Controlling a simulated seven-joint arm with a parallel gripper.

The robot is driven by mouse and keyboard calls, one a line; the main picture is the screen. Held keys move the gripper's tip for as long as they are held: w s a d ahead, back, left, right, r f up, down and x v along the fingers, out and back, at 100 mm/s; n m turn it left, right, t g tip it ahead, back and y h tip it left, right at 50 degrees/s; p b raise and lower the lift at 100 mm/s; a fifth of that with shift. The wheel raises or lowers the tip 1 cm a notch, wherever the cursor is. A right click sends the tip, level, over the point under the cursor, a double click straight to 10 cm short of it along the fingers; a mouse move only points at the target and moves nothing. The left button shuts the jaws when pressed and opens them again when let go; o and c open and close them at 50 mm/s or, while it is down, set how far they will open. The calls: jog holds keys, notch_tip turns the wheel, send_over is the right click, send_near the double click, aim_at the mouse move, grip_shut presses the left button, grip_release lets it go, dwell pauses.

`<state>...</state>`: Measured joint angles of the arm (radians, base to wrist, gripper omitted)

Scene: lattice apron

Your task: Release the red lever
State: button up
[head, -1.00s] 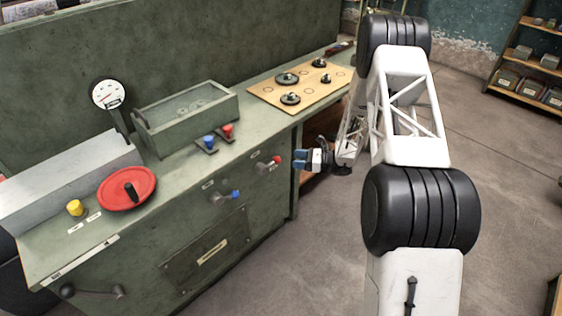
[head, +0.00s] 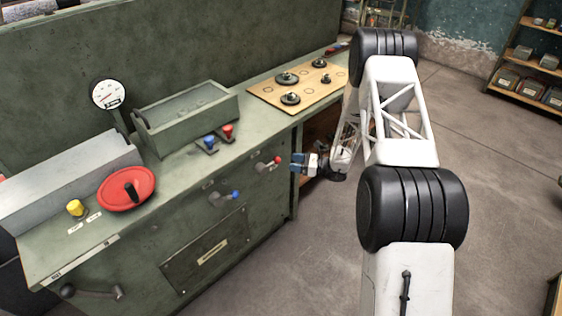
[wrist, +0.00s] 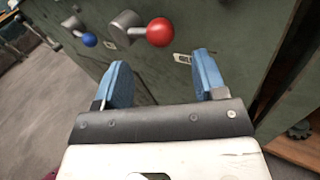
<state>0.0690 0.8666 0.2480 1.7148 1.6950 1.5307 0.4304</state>
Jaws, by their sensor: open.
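The red lever (head: 274,161) is on the front face of the green cabinet, a red ball on a metal stem. It also shows in the wrist view (wrist: 160,32), beyond my fingertips and roughly between them. My gripper (head: 297,162) has blue fingers and is just right of the lever, apart from it. In the wrist view my gripper (wrist: 162,72) is open with nothing between the fingers. A small label (wrist: 182,58) is beside the lever.
A blue lever (head: 234,195) is on the same face, lower left; it also shows in the wrist view (wrist: 89,40). Small blue (head: 209,140) and red (head: 228,131) toggles stand on the cabinet top. The cabinet's corner (head: 293,190) is near my gripper. The floor to the right is clear.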

jog(key=shift+w+a, duration=0.2)
jog(key=shift+a, duration=0.85)
jog(key=shift+w+a, duration=0.25)
jog(key=shift+a, duration=0.75)
jog(key=shift+w+a, duration=0.2)
jog(key=shift+a, duration=0.85)
grip_shut()
